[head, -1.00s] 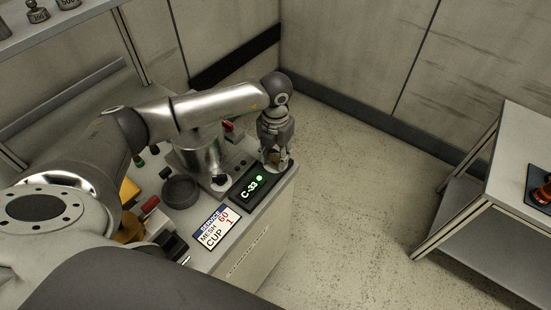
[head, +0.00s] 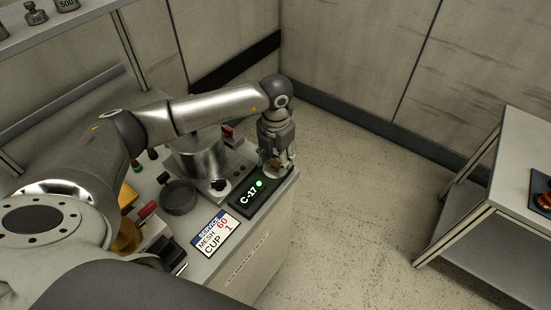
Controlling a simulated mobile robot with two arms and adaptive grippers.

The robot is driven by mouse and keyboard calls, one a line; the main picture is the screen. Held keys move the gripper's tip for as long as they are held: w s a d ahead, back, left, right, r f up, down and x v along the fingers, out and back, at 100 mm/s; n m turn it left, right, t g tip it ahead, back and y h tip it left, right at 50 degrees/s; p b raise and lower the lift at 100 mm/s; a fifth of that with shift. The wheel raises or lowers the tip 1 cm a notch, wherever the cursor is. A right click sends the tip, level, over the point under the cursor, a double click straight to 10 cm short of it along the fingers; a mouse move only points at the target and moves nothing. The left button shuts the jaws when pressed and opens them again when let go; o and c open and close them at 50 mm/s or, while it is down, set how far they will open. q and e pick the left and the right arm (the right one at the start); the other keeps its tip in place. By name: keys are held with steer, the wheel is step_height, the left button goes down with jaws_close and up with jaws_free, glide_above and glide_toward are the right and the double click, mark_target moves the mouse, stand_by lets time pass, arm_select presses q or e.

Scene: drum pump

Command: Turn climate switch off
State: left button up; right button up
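My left gripper (head: 278,160) points down at the far right corner of the bench top, just behind the black display (head: 252,197). Its fingers are at or around a small brownish part there, mostly hidden by them. I cannot tell whether they touch it, or whether it is the climate switch. The display reads "C-17" in green, with a lit green dot. A dark knob (head: 219,184) on a light plate sits left of the display, apart from the gripper. My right gripper is not in view.
A service card (head: 216,232) reading "MESH 60, CUP 1" lies in front of the display. A steel cylinder (head: 200,158) and a dark round dish (head: 179,197) stand to the left. A side table (head: 527,150) is at right, with open floor between.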

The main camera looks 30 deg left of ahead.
mark_target(276, 161)
arm_select(q)
steer(key=shift+o, duration=0.2)
step_height(276, 161, up, 12)
stand_by(0.6)
stand_by(0.4)
